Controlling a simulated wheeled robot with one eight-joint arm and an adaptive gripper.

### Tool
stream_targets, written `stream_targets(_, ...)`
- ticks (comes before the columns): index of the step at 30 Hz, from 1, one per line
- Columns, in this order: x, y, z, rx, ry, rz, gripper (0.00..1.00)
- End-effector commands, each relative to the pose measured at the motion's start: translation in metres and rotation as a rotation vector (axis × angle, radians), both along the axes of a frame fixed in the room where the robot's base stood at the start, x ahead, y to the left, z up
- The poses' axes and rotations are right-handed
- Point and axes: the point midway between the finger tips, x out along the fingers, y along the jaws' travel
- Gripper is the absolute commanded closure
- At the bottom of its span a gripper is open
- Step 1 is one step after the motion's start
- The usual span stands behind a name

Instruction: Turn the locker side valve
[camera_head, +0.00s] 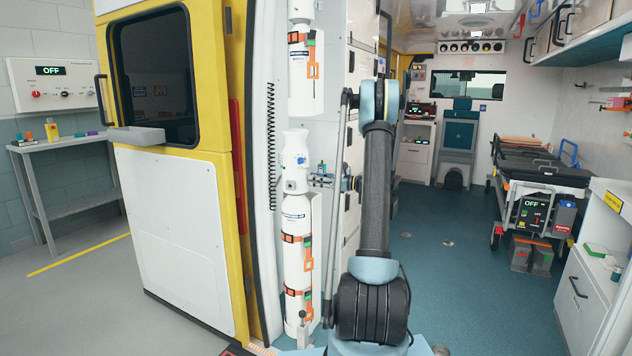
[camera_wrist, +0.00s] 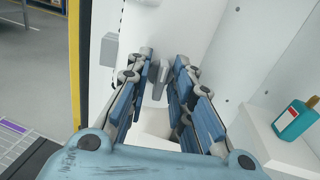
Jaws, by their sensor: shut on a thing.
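In the wrist view, the side valve shows as a grey lever (camera_wrist: 158,82) on a white panel, between the blue pads of my gripper (camera_wrist: 164,62). The gripper is shut on it, with a pad along each side. The valve's base and part of the lever are hidden by the fingers. In the head view, my gripper (camera_head: 322,181) is small, beside the white cylinders, just left of my upright arm. The valve cannot be told apart there.
White cylinders (camera_head: 298,240) with orange straps stand left of my arm. The yellow-edged door (camera_head: 180,245) stands open at the left. A teal bottle (camera_wrist: 295,120) stands on a white ledge.

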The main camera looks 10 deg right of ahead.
Motion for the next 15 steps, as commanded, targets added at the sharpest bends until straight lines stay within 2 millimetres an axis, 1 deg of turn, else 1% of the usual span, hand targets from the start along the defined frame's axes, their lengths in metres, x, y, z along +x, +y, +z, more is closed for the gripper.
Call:
stream_targets(6, -0.0012, 0.0012, -0.0015, 0.022, 0.052, 0.003, 1.0)
stream_targets(15, -0.0017, 0.0015, -0.0018, 0.028, 0.067, 0.004, 1.0)
